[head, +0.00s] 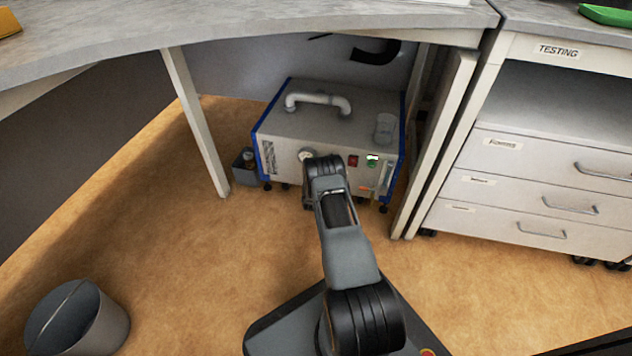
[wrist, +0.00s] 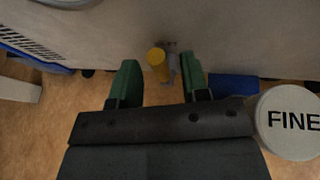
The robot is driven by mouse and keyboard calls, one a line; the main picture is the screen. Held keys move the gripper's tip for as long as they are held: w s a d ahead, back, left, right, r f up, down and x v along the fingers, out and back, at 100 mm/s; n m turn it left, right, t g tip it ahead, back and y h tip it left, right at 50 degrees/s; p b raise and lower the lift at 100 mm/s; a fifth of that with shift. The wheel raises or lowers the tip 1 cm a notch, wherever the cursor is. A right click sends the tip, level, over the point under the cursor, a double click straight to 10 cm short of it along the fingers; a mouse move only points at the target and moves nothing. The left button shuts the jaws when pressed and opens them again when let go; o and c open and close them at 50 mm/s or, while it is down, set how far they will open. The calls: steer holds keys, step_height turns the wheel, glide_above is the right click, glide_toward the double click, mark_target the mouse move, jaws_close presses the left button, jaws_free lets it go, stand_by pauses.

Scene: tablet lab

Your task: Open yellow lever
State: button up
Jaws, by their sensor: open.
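The yellow lever (wrist: 157,64) shows in the wrist view, on the pale front panel of a machine, beside a small grey fitting. My gripper (wrist: 158,72) is open, with its two green-tipped fingers on either side of the lever. I cannot tell whether either finger touches it. In the head view, the boxy machine (head: 327,124) with blue edges stands on the floor under a desk, and my arm reaches its front. The lever and gripper tips are hidden there behind my arm.
A round cap marked FINE (wrist: 290,123) sits close right of my gripper. A desk leg (head: 196,122) stands left of the machine. A drawer unit (head: 520,190) stands to the right and a bin (head: 80,318) at lower left. The floor between is clear.

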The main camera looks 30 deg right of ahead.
steer(key=p+v, duration=0.5)
steer(key=v, duration=0.9)
steer(key=shift+w, duration=0.1)
